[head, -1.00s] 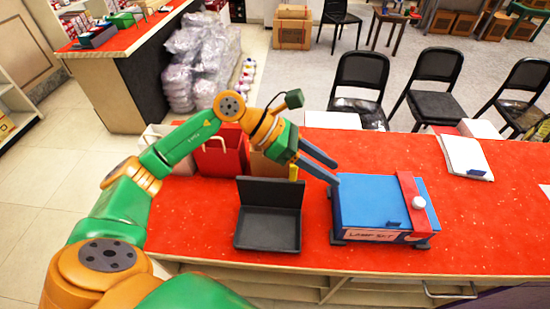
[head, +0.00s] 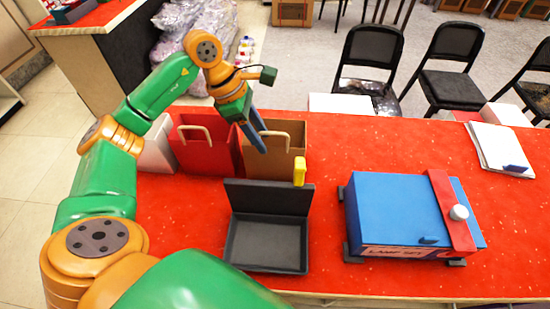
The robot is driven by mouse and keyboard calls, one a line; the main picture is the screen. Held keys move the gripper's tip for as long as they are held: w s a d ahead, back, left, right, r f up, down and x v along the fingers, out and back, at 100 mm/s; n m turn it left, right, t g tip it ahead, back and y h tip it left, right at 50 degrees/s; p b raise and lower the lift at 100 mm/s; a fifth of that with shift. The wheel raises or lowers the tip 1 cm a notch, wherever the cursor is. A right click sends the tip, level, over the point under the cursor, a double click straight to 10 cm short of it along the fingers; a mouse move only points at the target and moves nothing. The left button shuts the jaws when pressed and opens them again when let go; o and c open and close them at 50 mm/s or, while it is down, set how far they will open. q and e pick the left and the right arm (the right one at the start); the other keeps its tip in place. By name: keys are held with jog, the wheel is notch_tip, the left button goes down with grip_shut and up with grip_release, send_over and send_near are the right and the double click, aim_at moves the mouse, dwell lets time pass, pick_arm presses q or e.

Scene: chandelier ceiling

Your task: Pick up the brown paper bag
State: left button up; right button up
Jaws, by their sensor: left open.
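The brown paper bag (head: 283,161) stands upright on the red counter, with a tan loop handle at its top. My left gripper (head: 262,140) is open, its blue-grey fingers pointing down at the left part of the bag's top, close to the handle. The fingers cover part of the bag's left side. I cannot tell whether they touch it. My right gripper is not in view.
A red bag (head: 205,155) stands just left of the brown one, with a white bag (head: 156,152) beyond it. A yellow object (head: 299,171) is at the brown bag's front right. A black open tray (head: 266,243) lies in front. A blue box (head: 400,214) is on the right.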

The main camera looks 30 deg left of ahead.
aim_at(273, 154)
pick_arm(q)
jog(key=p+x, duration=0.3)
jog(key=x, duration=0.3)
jog(key=shift+w+d+f, duration=0.2)
jog(key=shift+d+f, duration=0.05)
jog(key=shift+f, duration=0.2)
grip_shut()
dwell(0.8)
